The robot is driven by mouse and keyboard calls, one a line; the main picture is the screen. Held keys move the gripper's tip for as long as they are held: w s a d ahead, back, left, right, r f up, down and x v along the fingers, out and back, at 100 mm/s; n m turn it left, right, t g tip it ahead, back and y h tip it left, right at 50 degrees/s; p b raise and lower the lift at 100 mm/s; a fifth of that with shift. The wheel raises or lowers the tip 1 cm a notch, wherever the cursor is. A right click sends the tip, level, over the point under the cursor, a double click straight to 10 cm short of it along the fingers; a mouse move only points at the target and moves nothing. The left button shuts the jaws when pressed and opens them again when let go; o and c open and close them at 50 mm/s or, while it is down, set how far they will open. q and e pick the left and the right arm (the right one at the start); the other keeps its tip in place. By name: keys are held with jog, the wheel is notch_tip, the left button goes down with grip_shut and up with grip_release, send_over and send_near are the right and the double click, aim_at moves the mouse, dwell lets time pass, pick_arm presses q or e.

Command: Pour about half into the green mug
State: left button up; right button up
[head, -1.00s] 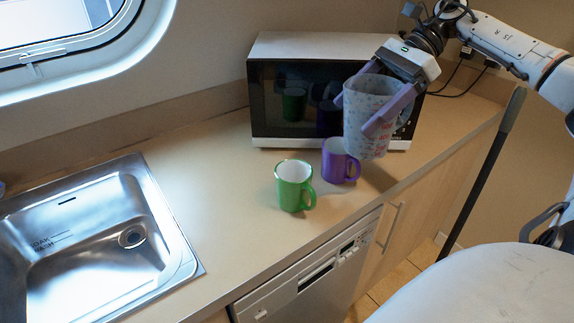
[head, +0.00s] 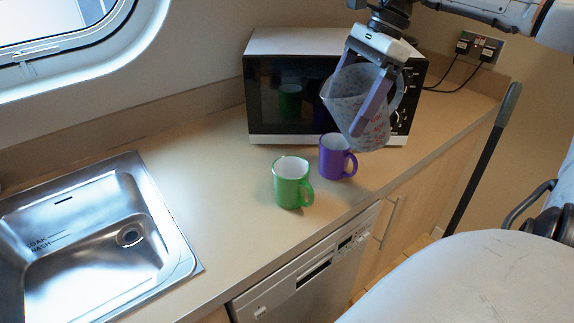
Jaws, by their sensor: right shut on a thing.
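The green mug (head: 291,186) stands upright on the counter, its handle to the right and its pale inside showing. A purple mug (head: 333,158) stands upright just behind it to the right. My right gripper (head: 362,112) is shut on a translucent measuring jug (head: 350,98) with red markings. The jug is held in the air above and to the right of the mugs, tilted with its rim toward the left. I cannot tell how much the jug holds. My left gripper is not in view.
A microwave (head: 262,103) stands behind the mugs against the wall. A steel sink (head: 100,262) is at the left. A dishwasher (head: 306,276) is under the counter's front edge. The counter (head: 228,215) left of the green mug is clear.

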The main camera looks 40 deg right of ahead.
aim_at(334, 116)
jog(key=shift+w+a+f+g+h, duration=0.2)
jog(key=shift+a+g+h, duration=0.15)
jog(key=shift+h, duration=0.25)
jog(key=shift+w+a+f+g+h, duration=0.15)
jog(key=shift+a+g+h, duration=0.1)
jog(key=shift+a+h, duration=0.3)
jog(key=shift+w+f+h, duration=0.1)
jog(key=shift+f+h, duration=0.1)
jog(key=shift+h, duration=0.15)
jog(key=shift+a+f+g+h, duration=0.15)
jog(key=shift+f+g+h, duration=0.25)
jog(key=shift+f+h, duration=0.15)
jog(key=shift+w+f+h, duration=0.1)
jog(key=shift+f+h, duration=0.35)
jog(key=shift+f+g+b, duration=0.25)
jog(key=shift+g+b, duration=0.05)
jog(key=shift+b, duration=0.15)
jog(key=shift+f+h+b, duration=0.35)
jog(key=shift+h, duration=0.05)
jog(key=shift+f+g+h+b, duration=0.25)
jog(key=shift+g+h+b, duration=0.25)
jog(key=shift+h, duration=0.2)
jog(key=shift+a+f+h+b, duration=0.1)
jog(key=shift+f+h+b, duration=0.2)
jog(key=shift+f+b, duration=0.05)
dwell(0.8)
jog(key=shift+r, duration=0.1)
